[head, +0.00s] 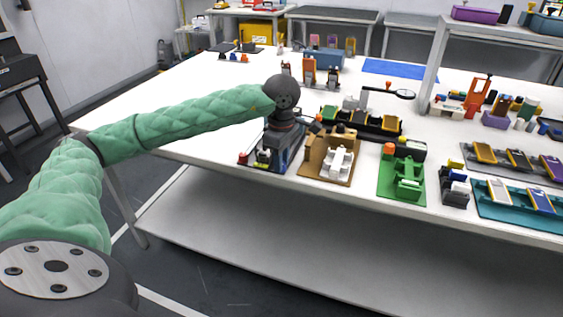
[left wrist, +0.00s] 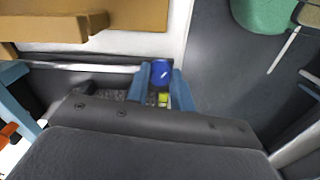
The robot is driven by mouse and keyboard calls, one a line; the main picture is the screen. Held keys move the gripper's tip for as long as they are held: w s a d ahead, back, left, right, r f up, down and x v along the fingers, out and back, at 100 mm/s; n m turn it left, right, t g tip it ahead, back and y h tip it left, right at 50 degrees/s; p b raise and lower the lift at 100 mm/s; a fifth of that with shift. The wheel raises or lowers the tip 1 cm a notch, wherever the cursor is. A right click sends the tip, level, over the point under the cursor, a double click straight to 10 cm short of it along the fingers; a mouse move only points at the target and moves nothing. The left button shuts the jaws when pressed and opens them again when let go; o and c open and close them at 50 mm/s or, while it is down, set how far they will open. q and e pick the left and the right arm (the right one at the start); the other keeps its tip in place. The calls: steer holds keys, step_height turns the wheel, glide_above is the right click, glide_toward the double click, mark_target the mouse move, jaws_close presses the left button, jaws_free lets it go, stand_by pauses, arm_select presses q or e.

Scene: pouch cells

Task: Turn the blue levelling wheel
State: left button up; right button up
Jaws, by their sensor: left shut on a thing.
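The blue levelling wheel (left wrist: 161,70) shows in the left wrist view as a small, round, deep-blue piece. It sits between the two pale-blue fingers of my left gripper (left wrist: 160,80), which is shut on it. In the head view my left wrist hangs over a dark blue-grey device (head: 291,155) at the table's front edge. There, my left gripper (head: 283,125) points down at the device, and the wheel is hidden. My right gripper is in neither view.
A brown fixture (head: 312,168) with a white part stands just right of the device, and a green fixture (head: 401,188) farther right. More fixtures fill the right side. The white table (head: 190,105) is clear to the left.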

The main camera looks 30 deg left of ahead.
arm_select(q)
steer(key=shift+r, duration=0.1)
steer(key=o, duration=0.7)
steer(key=shift+r, duration=3.85)
